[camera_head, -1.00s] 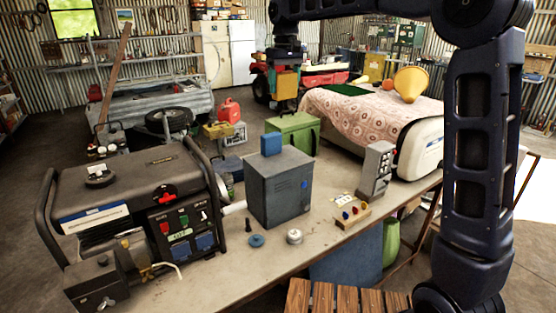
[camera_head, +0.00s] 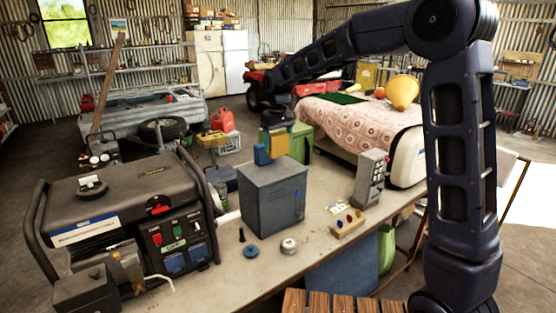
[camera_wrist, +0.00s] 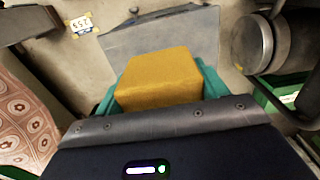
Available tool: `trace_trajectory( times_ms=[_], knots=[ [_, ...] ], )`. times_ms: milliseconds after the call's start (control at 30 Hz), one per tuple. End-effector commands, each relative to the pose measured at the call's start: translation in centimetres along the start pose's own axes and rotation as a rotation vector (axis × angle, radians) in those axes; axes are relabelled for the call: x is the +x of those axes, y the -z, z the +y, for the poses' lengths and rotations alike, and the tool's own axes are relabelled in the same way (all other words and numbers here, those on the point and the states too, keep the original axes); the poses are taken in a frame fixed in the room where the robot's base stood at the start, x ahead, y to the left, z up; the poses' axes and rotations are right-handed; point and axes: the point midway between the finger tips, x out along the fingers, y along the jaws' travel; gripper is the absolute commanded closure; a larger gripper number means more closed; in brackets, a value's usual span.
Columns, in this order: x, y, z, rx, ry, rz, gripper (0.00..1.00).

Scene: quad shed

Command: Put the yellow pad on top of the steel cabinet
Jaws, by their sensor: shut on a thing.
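The yellow pad (camera_head: 279,145) is held in my gripper (camera_head: 278,128), which is shut on it. In the wrist view the pad (camera_wrist: 160,80) sits between the teal fingers (camera_wrist: 160,98). The steel cabinet (camera_head: 270,202) is a grey box standing on the bench. In the head view the pad shows just above the cabinet's top, near its back edge; I cannot tell whether they touch. The cabinet's grey top (camera_wrist: 180,35) shows beyond the pad in the wrist view.
A generator (camera_head: 130,220) stands left of the cabinet. A grey switch box (camera_head: 370,178) and a small board with coloured knobs (camera_head: 347,224) are to the right. A blue disc (camera_head: 250,250) and a round metal part (camera_head: 289,246) lie in front. A green box (camera_head: 300,142) is behind.

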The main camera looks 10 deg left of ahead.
Motion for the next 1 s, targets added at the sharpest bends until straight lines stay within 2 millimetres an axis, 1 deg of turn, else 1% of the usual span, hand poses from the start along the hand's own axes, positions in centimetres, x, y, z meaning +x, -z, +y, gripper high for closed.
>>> trace_trajectory(
  times_ms=[33,100,367,633,1000],
  knots=[
    [0.9,0.0,0.0,0.000,0.000,-0.003,0.49],
    [1.8,0.0,0.0,0.000,0.000,-0.002,0.49],
    [3.2,0.0,0.0,0.000,0.000,0.000,0.49],
    [6.6,0.0,0.0,0.000,0.000,-0.001,0.49],
    [7.0,0.0,0.0,0.000,0.000,-0.001,0.49]
  ],
)
